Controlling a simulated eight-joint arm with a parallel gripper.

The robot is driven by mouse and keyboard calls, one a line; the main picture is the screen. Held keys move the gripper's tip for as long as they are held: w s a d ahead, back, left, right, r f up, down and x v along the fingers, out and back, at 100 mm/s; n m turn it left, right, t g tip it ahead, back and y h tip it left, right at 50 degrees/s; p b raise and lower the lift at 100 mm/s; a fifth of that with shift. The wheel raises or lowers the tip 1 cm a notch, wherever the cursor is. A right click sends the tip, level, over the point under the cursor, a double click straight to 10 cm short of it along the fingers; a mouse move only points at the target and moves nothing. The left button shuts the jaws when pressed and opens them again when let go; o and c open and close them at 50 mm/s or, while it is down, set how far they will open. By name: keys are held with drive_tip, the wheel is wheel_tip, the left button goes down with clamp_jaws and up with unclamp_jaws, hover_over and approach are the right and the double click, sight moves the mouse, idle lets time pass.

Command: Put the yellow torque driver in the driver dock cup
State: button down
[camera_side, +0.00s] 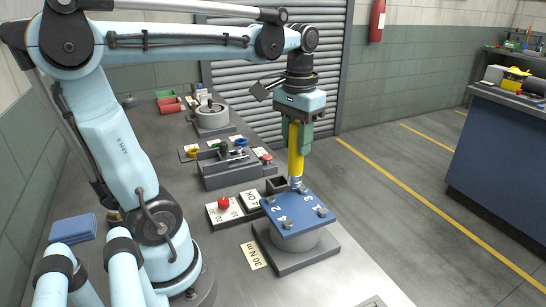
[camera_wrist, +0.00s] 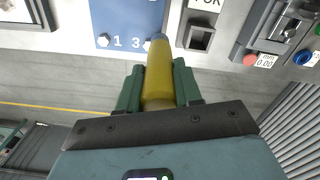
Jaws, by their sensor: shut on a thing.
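The yellow torque driver (camera_side: 296,152) hangs upright in my gripper (camera_side: 297,128), tip down. My gripper is shut on its upper part, and in the wrist view the green fingers (camera_wrist: 159,85) flank the yellow body (camera_wrist: 158,75). The driver's grey tip is at the back edge of the blue numbered plate (camera_side: 283,206), near a corner bolt; I cannot tell whether it touches. The driver dock cup seems to be the dark square open box (camera_side: 277,186) just left of the tip. In the wrist view this cup (camera_wrist: 199,38) looks empty and lies right of the driver.
The blue plate, with several bolts, sits on a round grey pump body (camera_side: 296,246). A tray with a red knob (camera_side: 224,203) and a "4 OK" card (camera_side: 252,199) lie left of the cup. A grey fixture (camera_side: 232,169) stands behind. The floor on the right is clear.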

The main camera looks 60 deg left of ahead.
drive_tip(key=a+f, duration=0.8)
drive_tip(key=f, duration=0.1)
drive_tip(key=shift+a, duration=0.2)
drive_tip(key=shift+w+f, duration=0.1)
drive_tip(key=c, duration=0.8)
unclamp_jaws()
drive_tip(key=shift+f, duration=0.1)
drive_tip(key=shift+o, duration=0.2)
